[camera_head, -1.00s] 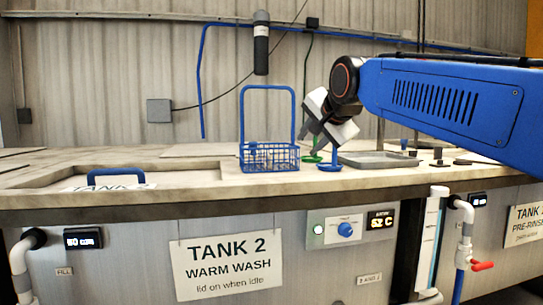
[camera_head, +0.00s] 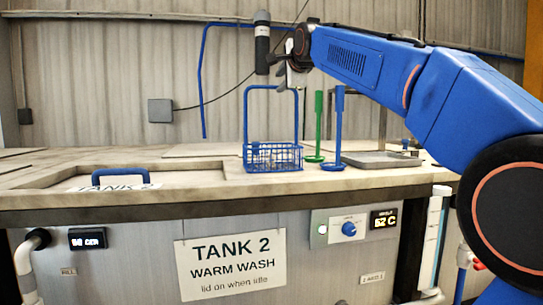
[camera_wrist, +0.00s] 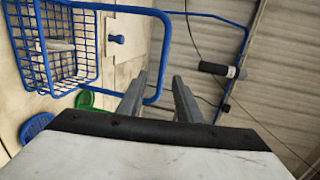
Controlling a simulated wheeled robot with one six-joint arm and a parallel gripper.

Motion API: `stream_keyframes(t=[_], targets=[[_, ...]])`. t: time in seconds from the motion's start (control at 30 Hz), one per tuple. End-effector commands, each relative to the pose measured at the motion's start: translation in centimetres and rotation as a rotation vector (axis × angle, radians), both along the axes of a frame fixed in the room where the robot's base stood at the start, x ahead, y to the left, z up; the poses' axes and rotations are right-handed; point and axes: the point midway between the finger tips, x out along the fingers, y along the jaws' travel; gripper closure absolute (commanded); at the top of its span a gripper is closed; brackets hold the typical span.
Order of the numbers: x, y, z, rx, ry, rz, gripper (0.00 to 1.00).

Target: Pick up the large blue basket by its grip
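The large blue basket (camera_head: 273,160) stands upright on the counter, with its tall blue hoop handle (camera_head: 247,120) rising above it. In the wrist view the basket's wire mesh (camera_wrist: 68,47) is at upper left, with a pale item inside it. The grip bar (camera_wrist: 165,55) at the top of the hoop shows between my two fingertips in that view. My gripper (camera_wrist: 161,80) is open and empty. In the head view my gripper (camera_head: 282,86) is at the top right of the hoop. I cannot tell whether a finger touches the bar.
Green (camera_head: 318,125) and blue (camera_head: 338,125) upright handled tools stand just right of the basket, beside a grey tray (camera_head: 382,159). A dark cylinder (camera_head: 262,45) hangs on the wall behind. A tank lid with a blue handle (camera_head: 121,173) is at left.

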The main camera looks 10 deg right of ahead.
Motion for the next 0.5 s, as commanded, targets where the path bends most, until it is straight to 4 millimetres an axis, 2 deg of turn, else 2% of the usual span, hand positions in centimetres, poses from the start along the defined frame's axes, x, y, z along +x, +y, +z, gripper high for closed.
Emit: stream_keyframes(t=[0.1, 0.2, 0.5], targets=[[2.1, 0.1, -0.5, 0.0, 0.002, 0.0, 0.68], [3.2, 0.2, -0.7, 0.0, 0.001, 0.0, 0.68], [4.5, 0.3, -0.8, -0.001, 0.0, 0.0, 0.68]])
